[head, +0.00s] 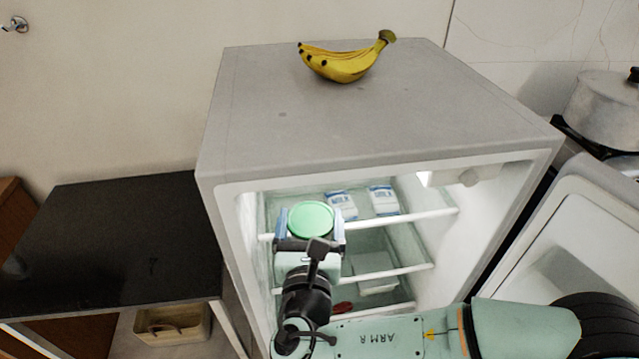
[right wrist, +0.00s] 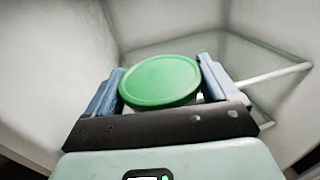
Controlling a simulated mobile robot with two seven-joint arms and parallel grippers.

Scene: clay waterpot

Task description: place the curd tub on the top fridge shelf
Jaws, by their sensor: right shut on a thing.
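The curd tub (head: 311,219) has a round green lid and is inside the open fridge, at about the height of the top shelf's front edge. My right gripper (head: 311,226) is shut on the tub, with a finger on either side of it. In the right wrist view the tub (right wrist: 160,82) sits upright between the blue-grey fingers of the right gripper (right wrist: 160,88). The top fridge shelf (head: 405,217) is glass with a white front edge. Whether the tub touches the shelf I cannot tell. My left gripper is not in view.
Two blue-and-white cartons (head: 342,205) (head: 383,199) stand on the top shelf, right of the tub. Bananas (head: 342,65) lie on the fridge top (head: 260,110). The fridge door (head: 585,235) stands open at right. A black table (head: 110,240) is at left.

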